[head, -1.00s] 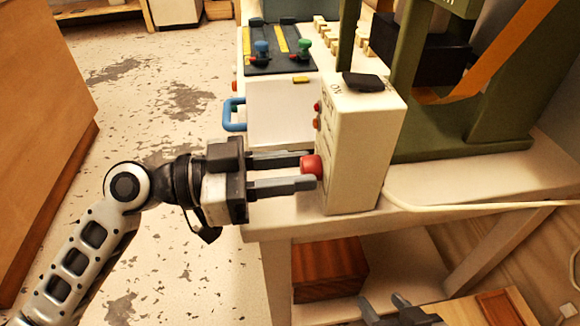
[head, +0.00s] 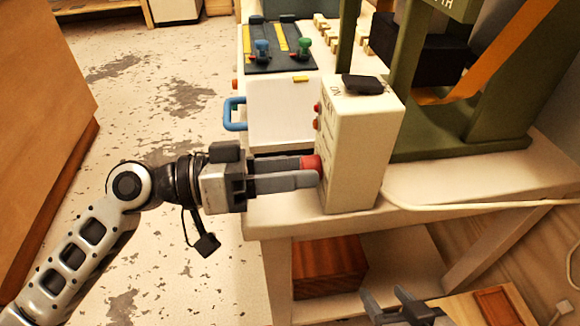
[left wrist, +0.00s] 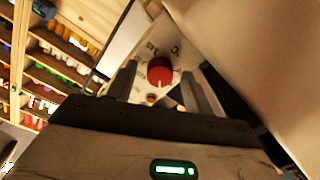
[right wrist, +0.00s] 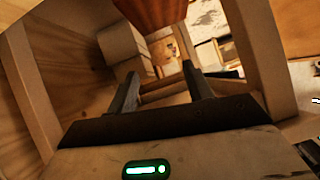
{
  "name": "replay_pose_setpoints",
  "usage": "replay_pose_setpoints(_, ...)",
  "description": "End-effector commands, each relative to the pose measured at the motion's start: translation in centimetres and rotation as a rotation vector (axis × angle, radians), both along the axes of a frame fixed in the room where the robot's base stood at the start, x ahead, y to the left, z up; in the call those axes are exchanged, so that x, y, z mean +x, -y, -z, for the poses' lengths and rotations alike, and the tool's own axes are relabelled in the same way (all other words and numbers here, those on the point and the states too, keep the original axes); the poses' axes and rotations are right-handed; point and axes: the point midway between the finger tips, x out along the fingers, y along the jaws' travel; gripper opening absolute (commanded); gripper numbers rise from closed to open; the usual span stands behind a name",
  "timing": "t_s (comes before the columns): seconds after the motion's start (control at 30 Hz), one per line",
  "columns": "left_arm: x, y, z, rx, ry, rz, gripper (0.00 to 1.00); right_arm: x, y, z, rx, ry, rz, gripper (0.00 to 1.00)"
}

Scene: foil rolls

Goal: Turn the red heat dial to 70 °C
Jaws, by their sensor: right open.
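The red heat dial (head: 312,162) sits on the left-facing side of a cream control box (head: 358,150). In the left wrist view the red dial (left wrist: 160,72) shows between my fingers, with a gap on each side. A dark printed scale surrounds it; I cannot read the setting. My left gripper (head: 306,171) is open, its fingers on either side of the dial. My left gripper also shows in the left wrist view (left wrist: 159,75). My right gripper (head: 387,297) is open and empty, low beside the bench; it also shows in the right wrist view (right wrist: 160,80).
The box stands on a cream bench (head: 480,170), with a black switch (head: 362,84) on top and red and orange buttons above the dial. A green machine frame (head: 495,105) stands right. A blue handle (head: 234,114) sticks out behind. A reddish wooden box (head: 330,266) lies below.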

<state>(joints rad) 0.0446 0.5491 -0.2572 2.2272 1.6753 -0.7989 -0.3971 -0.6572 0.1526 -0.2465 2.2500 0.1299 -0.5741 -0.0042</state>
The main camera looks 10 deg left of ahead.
Motion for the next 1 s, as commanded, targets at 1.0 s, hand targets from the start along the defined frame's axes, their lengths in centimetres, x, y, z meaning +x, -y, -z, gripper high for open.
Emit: replay_pose_setpoints(1.0, -4.1, -12.6, 0.2, 0.0, -0.002, -0.003, 0.51, 0.5, -1.3, 4.9, 0.009, -0.085, -0.041, 0.51)
